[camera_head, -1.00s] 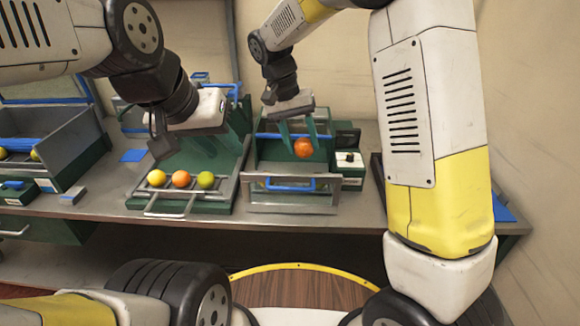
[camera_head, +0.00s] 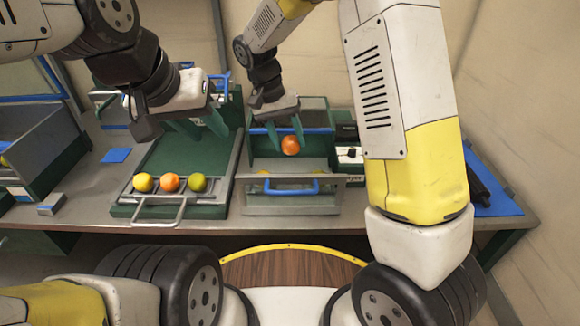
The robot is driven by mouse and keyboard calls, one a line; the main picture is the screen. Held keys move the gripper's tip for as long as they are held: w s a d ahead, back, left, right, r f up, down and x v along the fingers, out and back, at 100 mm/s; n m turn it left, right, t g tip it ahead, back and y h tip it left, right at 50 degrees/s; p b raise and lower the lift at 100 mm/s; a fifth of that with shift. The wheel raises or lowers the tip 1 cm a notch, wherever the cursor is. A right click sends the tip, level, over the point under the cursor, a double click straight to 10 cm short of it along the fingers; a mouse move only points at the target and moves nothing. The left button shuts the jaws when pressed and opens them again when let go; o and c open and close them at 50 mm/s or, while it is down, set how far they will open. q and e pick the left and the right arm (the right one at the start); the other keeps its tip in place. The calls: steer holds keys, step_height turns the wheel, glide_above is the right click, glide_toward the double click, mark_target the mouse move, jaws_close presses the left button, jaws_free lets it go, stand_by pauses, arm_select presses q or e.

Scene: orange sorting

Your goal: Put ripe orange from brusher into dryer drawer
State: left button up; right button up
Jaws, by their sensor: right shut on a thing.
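My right gripper (camera_head: 285,133) is shut on an orange fruit (camera_head: 290,146) and holds it above the dryer drawer (camera_head: 292,204). The drawer has a grey front and a blue handle and looks pulled out. Small yellow patches show behind its front, too hidden to name. My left gripper (camera_head: 199,128) is open and empty over the back of the brusher (camera_head: 150,162), a green bed with a metal frame. At the brusher's front lie a yellow fruit (camera_head: 143,182), an orange one (camera_head: 169,182) and a yellow-green one (camera_head: 197,183), in a row.
My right forearm covers part of the table right of the dryer. A blue mat (camera_head: 495,198) lies at the far right. A grey and green bin (camera_head: 45,150) stands at the left. A small blue pad (camera_head: 117,155) lies between bin and brusher.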

step_height(320, 180, down, 12)
stand_by(0.6)
steer(key=o, duration=1.1)
steer(key=shift+f, duration=0.1)
